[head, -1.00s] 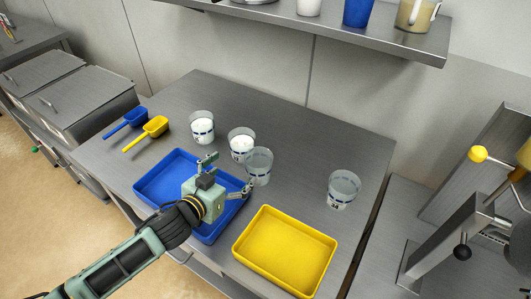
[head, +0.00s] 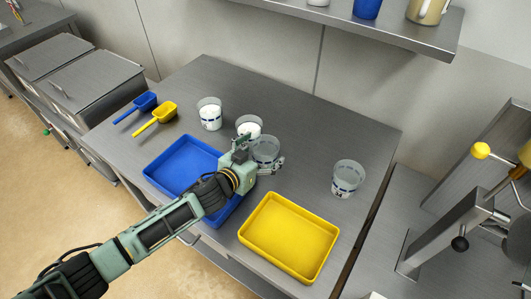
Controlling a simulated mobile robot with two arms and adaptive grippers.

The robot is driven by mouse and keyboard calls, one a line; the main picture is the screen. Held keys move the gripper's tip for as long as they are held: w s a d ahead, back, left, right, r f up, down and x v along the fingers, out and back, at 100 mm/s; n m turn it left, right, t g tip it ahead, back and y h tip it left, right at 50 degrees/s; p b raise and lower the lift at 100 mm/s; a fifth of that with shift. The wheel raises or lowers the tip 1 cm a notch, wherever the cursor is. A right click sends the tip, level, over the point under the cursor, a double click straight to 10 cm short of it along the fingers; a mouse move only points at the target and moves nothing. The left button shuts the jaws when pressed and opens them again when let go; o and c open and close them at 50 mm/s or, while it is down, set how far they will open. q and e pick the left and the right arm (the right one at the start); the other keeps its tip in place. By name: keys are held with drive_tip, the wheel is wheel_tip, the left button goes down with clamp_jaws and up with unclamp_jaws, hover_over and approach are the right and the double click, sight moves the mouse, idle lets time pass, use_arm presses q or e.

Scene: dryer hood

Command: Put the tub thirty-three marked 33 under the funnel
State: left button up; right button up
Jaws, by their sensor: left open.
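Several clear tubs stand upright on the grey table. An empty-looking tub (head: 266,147) is right at my left gripper (head: 259,154), which is open with a finger toward each side of its near wall. I cannot tell whether they touch. The gripper hides this tub's lower part and any number. Another clear tub (head: 347,177) stands apart at the right; its small number looks like 34, but is hard to read. Two tubs with white contents, one at the back left (head: 210,114) and one behind the gripper (head: 249,126), stand nearby. I cannot make out the funnel. My right gripper is not in view.
A blue tray (head: 180,165) lies under my left arm, and a yellow tray (head: 289,237) lies right of it. Blue (head: 146,101) and yellow (head: 166,110) scoops lie at the left. A metal stand with a yellow knob (head: 480,150) is at the right. A shelf (head: 440,42) overhangs the back.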

use_arm(q)
drive_tip(key=shift+a, duration=0.1)
drive_tip(key=c, duration=1.3)
drive_tip(key=shift+r, duration=0.15)
